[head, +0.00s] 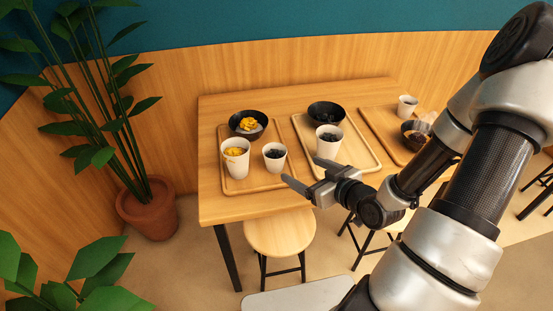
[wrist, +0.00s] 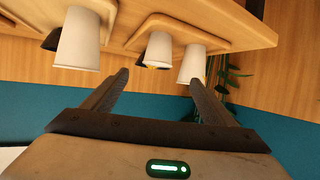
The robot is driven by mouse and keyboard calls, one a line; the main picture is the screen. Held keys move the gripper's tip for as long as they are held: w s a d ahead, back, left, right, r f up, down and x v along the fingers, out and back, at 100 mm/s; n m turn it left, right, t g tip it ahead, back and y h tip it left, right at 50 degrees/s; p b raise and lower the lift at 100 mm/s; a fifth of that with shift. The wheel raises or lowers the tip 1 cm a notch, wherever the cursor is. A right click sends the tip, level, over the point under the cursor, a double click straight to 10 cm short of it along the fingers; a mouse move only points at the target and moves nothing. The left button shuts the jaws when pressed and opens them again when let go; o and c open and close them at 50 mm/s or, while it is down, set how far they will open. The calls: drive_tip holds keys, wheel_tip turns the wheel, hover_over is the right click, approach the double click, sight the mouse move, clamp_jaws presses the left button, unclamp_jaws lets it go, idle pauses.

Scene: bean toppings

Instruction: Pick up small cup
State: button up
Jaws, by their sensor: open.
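The small cup (head: 274,159) is white with dark contents. It stands upright at the front right of the left tray (head: 236,187); the wrist view, upside down, shows it (wrist: 159,48) between the finger directions. A taller white cup (head: 235,162) with yellow topping stands to its left. Another white cup (head: 328,146) with dark contents stands on the middle tray (head: 360,166). My gripper (head: 302,171) is open and empty, just right of and in front of the small cup, not touching it. In the wrist view the open fingers (wrist: 160,77) point toward the cups.
A black bowl (head: 241,118) with yellow topping sits behind the small cup, and another black bowl (head: 319,109) on the middle tray. A right tray (head: 375,123) holds a cup (head: 406,109) and a bowl. A stool (head: 279,233) stands before the table (head: 215,210). A potted plant (head: 150,210) is at left.

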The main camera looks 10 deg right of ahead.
sight(282, 159)
drive_tip(key=b+x, duration=0.1)
drive_tip(key=x, duration=1.1)
drive_tip(key=shift+w+b, duration=0.15)
drive_tip(key=shift+b, duration=0.2)
drive_tip(key=x, duration=0.5)
drive_tip(key=shift+d+f+b, duration=0.15)
drive_tip(key=shift+d+b, duration=0.1)
drive_tip(key=shift+b, duration=0.15)
drive_tip(key=c, duration=1.2)
